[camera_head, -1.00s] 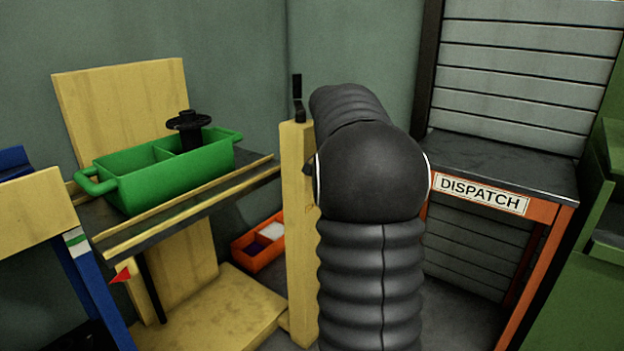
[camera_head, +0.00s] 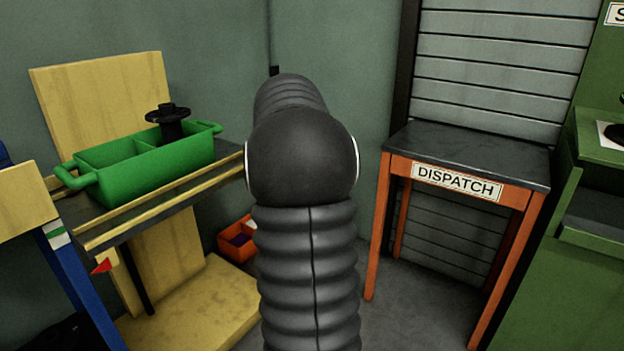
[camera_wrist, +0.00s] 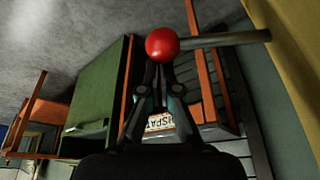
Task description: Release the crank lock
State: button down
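In the wrist view a red ball knob (camera_wrist: 162,44) sits on the end of a grey rod (camera_wrist: 225,39) that runs off to the right. My gripper (camera_wrist: 160,66) is at the knob, its fingers drawn close together. The knob covers the fingertips, and I cannot tell whether they touch it. In the head view my dark arm hides the gripper, the knob and most of the post behind it. Only a small black tip (camera_head: 274,71) shows above the arm. A black spool-like part (camera_head: 169,122) stands at the green tray (camera_head: 150,168) on the left.
The orange table with the DISPATCH sign (camera_head: 457,182) stands at right, its dark top clear. A green cabinet (camera_head: 570,250) is at the far right. An orange bin (camera_head: 236,241) lies low behind my arm. A yellow platform (camera_head: 205,300) is on the floor at left.

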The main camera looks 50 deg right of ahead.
jog(key=shift+w+a, duration=0.1)
dwell(0.3)
jog(key=s+d+r+p, duration=0.1)
jog(key=s+d+p, duration=0.1)
jog(key=d, duration=0.2)
jog(key=v, duration=0.9)
jog(key=shift+a+r, duration=0.3)
jog(key=shift+a, duration=0.15)
